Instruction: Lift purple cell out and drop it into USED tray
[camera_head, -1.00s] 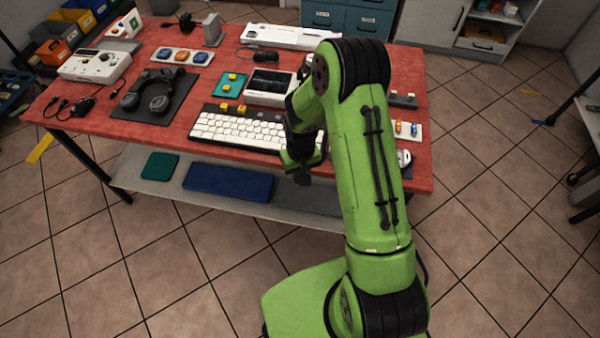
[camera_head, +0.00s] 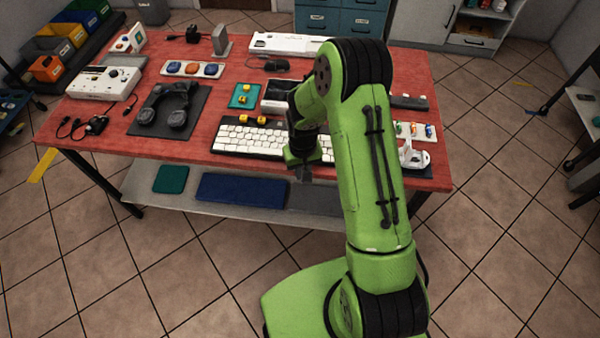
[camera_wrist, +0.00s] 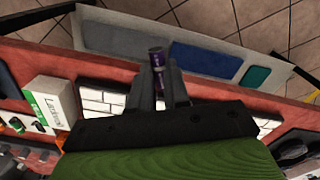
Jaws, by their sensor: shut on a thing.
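The purple cell (camera_wrist: 157,58) shows in the wrist view as a small dark cylinder with a purple side. It stands upright in the picture between my gripper's (camera_wrist: 158,75) two fingers, which are shut on it. In the head view my gripper (camera_head: 303,172) hangs at the front edge of the red table, in front of the white keyboard (camera_head: 240,142). The cell cannot be made out there. I cannot read a USED label in any view, so I cannot tell which thing is the USED tray.
The red table (camera_head: 200,140) carries a headset on a dark mat (camera_head: 190,128), a teal pad with yellow blocks (camera_head: 242,96) and white devices. My arm hides part of its right side. A lower shelf (camera_head: 143,190) holds teal and blue flat pieces. Floor in front is clear.

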